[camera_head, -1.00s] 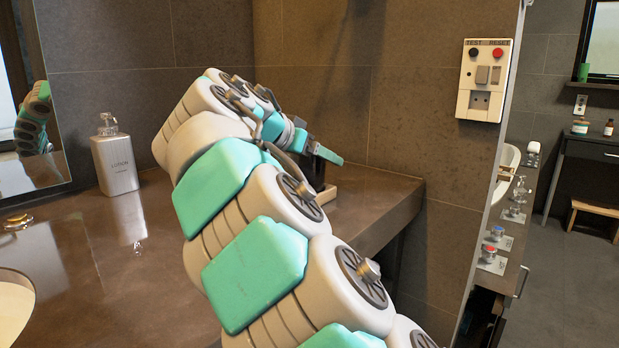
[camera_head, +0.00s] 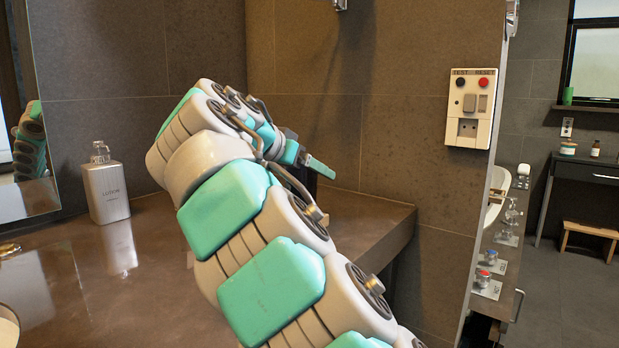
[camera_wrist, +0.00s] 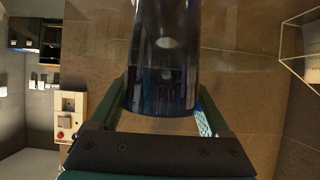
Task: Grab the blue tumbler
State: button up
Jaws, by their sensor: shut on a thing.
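The blue tumbler (camera_wrist: 163,65) is very dark and glossy in the wrist view. It stands between the two fingers of my gripper (camera_wrist: 166,98), which is shut on it. Its far end runs out of the top of that view. In the head view my gripper (camera_head: 310,165) is beyond my arm, near the counter's right end. My arm hides most of the tumbler there, and I cannot tell how far it is from the counter.
A lotion bottle (camera_head: 106,184) stands on the brown counter (camera_head: 150,290) at the left, beside a mirror (camera_head: 38,120). A tiled wall (camera_head: 400,150) is behind my gripper. A wall panel (camera_head: 471,108) with buttons and a socket is at the right.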

jog(key=shift+r, duration=0.95)
jog(key=shift+a+r+p, duration=0.2)
jog(key=shift+r+p, duration=0.1)
jog(key=shift+r, duration=0.35)
jog(key=shift+w+r, duration=0.1)
jog(key=shift+r, duration=0.5)
jog(key=shift+d+r, duration=0.15)
jog(key=shift+r, duration=1.05)
